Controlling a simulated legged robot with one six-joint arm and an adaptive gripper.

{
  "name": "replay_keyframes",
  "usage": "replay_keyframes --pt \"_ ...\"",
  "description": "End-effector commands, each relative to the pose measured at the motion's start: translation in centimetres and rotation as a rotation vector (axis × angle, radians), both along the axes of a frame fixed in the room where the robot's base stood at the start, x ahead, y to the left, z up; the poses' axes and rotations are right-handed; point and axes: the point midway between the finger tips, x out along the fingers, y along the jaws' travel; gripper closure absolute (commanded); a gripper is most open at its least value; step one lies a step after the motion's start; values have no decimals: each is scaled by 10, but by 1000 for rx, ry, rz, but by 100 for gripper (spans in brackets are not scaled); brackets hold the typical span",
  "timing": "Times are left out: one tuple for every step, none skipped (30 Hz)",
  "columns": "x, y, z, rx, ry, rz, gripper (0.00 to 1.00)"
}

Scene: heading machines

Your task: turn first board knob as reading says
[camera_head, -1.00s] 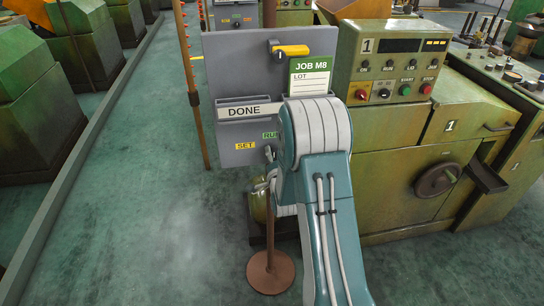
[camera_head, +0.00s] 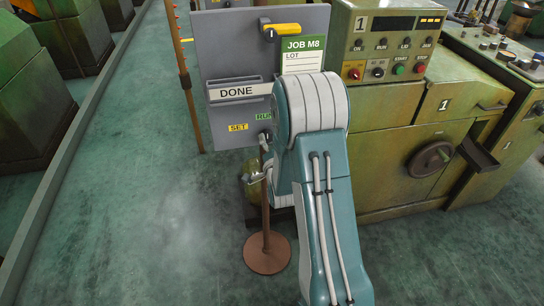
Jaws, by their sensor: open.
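The grey board (camera_head: 220,60) stands on a brown post in front of machine 1. Low on it are a yellow SET label (camera_head: 238,127) and a green RUN label (camera_head: 264,117). A small dark knob (camera_head: 265,136) shows just below RUN, partly hidden by my arm; I cannot tell which way it points. My gripper (camera_head: 257,177) is beside my arm, below the board's lower edge and apart from the knob. It looks empty and is partly hidden. Machine 1's panel has a dark display (camera_head: 392,23) with no readable figures and small yellow marks at its right.
A yellow handle (camera_head: 282,29), a JOB M8 card (camera_head: 303,50) and a DONE pocket (camera_head: 238,91) are on the board. The brown post base (camera_head: 267,252) stands on the floor close to my arm. Green machine 1 (camera_head: 395,150) is at the right. Floor at the left is clear.

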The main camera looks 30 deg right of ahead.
Motion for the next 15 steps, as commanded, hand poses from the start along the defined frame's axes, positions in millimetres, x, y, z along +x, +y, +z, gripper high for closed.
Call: replay_keyframes --pt "-12 3 0 1 2 0 4" --pt "-18 5 0 1 3 -1 4" --pt "-26 7 0 1 2 0 4" --pt "-32 9 -1 1 4 0 4" --pt "-38 11 -1 1 3 -1 4" --pt "-46 13 -1 1 3 -1 4" --pt "-51 14 -1 1 2 0 4" --pt "-56 16 -1 1 2 0 4" --pt "-62 18 -1 1 3 -1 4" --pt "-66 19 -1 1 2 0 4" --pt "-70 20 -2 1 3 -1 4" --pt "-73 21 -2 1 2 0 4" --pt "-75 21 -1 0 2 -1 4" --pt "-77 22 -1 0 2 -1 4" --pt "-79 23 -2 1 2 0 4"
